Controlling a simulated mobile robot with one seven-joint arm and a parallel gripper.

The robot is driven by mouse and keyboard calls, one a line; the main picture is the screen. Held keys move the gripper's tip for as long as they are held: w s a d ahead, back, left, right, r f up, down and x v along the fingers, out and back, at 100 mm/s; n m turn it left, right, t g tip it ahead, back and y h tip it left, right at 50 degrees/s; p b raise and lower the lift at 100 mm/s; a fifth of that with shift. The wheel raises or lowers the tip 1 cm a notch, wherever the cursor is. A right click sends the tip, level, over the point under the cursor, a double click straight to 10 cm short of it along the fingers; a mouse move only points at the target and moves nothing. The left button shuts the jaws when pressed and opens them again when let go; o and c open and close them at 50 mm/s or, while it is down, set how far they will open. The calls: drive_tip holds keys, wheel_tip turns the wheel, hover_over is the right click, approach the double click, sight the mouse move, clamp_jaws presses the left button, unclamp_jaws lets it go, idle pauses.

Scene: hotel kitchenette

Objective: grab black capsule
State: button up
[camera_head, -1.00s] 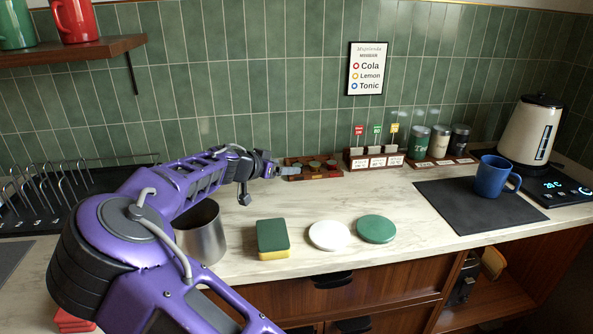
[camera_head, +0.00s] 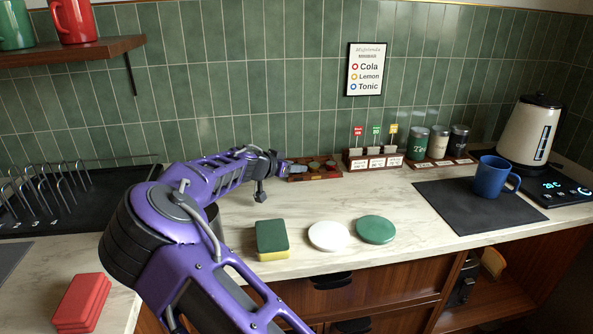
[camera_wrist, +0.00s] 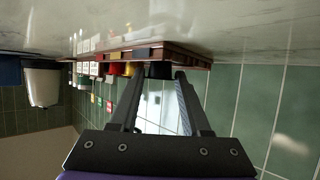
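The capsule tray (camera_head: 322,178) is a low brown wooden holder at the back of the counter against the tiles. It also shows in the wrist view (camera_wrist: 190,52), where the counter is at the top. A row of coloured capsules sits in it. The black capsule (camera_wrist: 158,71) is at the tray's near end in the wrist view, beside a yellow one (camera_wrist: 137,69). My gripper (camera_wrist: 160,74) is open, with one finger on each side of the black capsule. Contact cannot be told. In the head view my gripper (camera_head: 291,170) is at the tray's left end and hides the black capsule.
Labelled holders (camera_head: 375,160) and canisters (camera_head: 418,142) stand right of the tray. A blue mug (camera_head: 491,176) is on a dark mat, near a kettle (camera_head: 531,130). A sponge (camera_head: 271,238), white disc (camera_head: 328,236) and green disc (camera_head: 376,229) lie in front. Red blocks (camera_head: 82,303) lie front left.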

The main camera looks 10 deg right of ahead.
clamp_jaws()
